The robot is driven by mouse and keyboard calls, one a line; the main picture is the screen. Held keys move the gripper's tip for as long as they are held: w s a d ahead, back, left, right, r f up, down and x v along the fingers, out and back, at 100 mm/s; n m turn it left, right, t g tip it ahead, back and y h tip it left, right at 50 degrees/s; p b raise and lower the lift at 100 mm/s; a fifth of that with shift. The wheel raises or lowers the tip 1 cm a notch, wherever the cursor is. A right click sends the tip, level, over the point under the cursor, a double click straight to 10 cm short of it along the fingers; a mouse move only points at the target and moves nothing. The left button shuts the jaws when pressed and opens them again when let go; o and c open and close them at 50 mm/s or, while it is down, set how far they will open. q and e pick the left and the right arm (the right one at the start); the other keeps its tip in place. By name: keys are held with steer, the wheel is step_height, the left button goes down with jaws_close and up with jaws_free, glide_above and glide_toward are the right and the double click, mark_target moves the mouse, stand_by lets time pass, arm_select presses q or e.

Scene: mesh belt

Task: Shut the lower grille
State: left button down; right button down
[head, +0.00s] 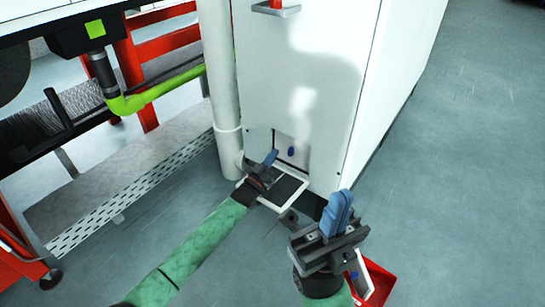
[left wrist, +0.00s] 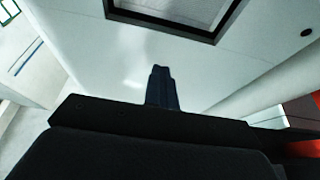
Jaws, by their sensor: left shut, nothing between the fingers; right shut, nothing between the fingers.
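The lower grille (head: 294,207), a white frame around a dark panel, juts out from the foot of the white cabinet (head: 305,95). It stands open, folded down and outward near the floor. My left gripper (head: 270,158) is shut and empty, above the grille's left part and close to the cabinet front; my arm hides part of the frame. I cannot tell whether they touch. The left wrist view shows its closed fingers (left wrist: 161,85) before a pale surface with a dark framed rectangle (left wrist: 175,12). My right gripper (head: 338,212) is shut and empty, right of the grille.
A white vertical pipe (head: 220,75) runs down beside the cabinet's left edge. A red tray (head: 378,283) lies on the floor behind my right gripper. Belt machinery with a green pipe (head: 150,98) is at left. Floor at right is clear.

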arm_select(q)
steer(key=c, duration=1.2)
jaws_free()
steer(key=shift+c, duration=0.2)
steer(key=shift+a, duration=0.1)
steer(key=p+v, duration=0.1)
steer(key=v, duration=0.7)
steer(key=shift+p, duration=0.35)
